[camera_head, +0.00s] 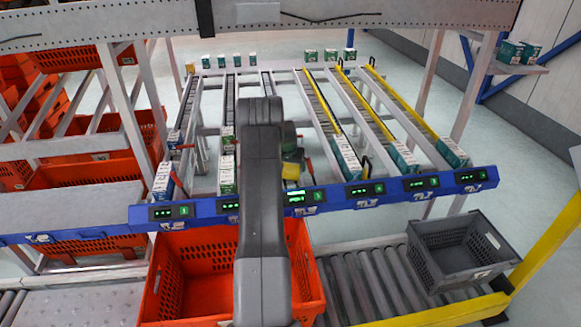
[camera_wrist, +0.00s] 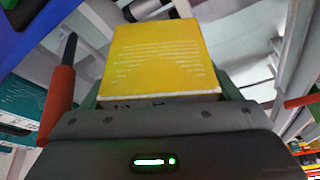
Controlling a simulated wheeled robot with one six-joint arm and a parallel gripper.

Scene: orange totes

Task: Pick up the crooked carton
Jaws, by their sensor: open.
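A carton with a yellow face (camera_wrist: 160,55) fills the upper middle of the wrist view, close in front of my gripper (camera_wrist: 163,95). It looks slightly turned, and its pale lower edge meets the dark gripper housing in the picture. Greenish jaw parts show on both sides of it; the jaws are open, and contact cannot be told. In the head view my gripper (camera_head: 291,150) is partly hidden behind my arm, over the middle lanes of the rack. A small yellow patch of the carton (camera_head: 291,170) shows beneath it.
Red-handled levers, one at the left (camera_wrist: 57,100), stand on both sides. White-and-green cartons (camera_head: 347,157) sit in neighbouring lanes behind the blue display rail (camera_head: 335,197). Below are an orange tote (camera_head: 190,290) and a grey crate (camera_head: 440,270) on rollers.

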